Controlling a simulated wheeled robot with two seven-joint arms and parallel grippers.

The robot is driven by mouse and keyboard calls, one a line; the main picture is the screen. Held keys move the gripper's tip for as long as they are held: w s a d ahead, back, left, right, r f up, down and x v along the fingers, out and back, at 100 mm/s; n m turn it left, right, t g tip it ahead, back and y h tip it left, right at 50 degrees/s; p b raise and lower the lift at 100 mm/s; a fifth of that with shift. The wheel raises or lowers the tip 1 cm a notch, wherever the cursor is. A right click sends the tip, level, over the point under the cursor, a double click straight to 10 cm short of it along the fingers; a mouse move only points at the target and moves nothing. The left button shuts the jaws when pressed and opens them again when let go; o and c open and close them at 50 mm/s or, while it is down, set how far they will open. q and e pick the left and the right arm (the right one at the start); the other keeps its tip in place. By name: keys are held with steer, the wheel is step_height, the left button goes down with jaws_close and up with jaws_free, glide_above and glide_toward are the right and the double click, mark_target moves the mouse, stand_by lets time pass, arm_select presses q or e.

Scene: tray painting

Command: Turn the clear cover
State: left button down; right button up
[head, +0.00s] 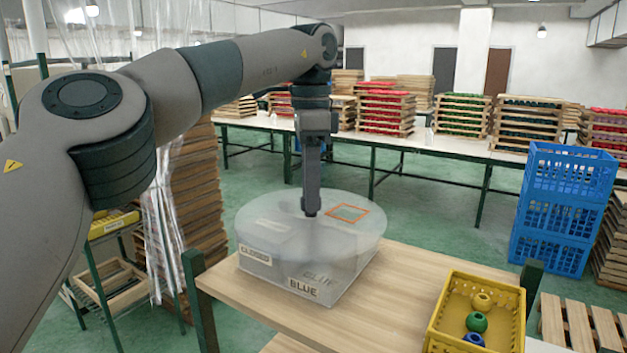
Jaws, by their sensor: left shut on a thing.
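The clear cover (262,220) is a round, see-through disc lying on top of a pale box (318,284) on the wooden table. An orange-outlined square (348,212) shows at the right of the cover. Labels reading "CLOSED" (256,255) and "BLUE" (303,288) show at the front of the box. My left gripper (311,212) points straight down at the middle of the cover and is shut, seemingly on a small knob there that its fingers hide. My right gripper is not in view.
A yellow crate (437,318) with yellow, green and blue round pieces stands at the table's right front. Blue crates (563,205) are stacked on the floor beyond. Bare tabletop (395,285) lies between the box and the yellow crate.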

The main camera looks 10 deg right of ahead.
arm_select(q)
steer(key=shift+r, duration=0.15)
steer(key=shift+n, duration=0.3)
stand_by(0.5)
steer(key=c, duration=1.4)
jaws_free()
steer(key=shift+o, duration=0.2)
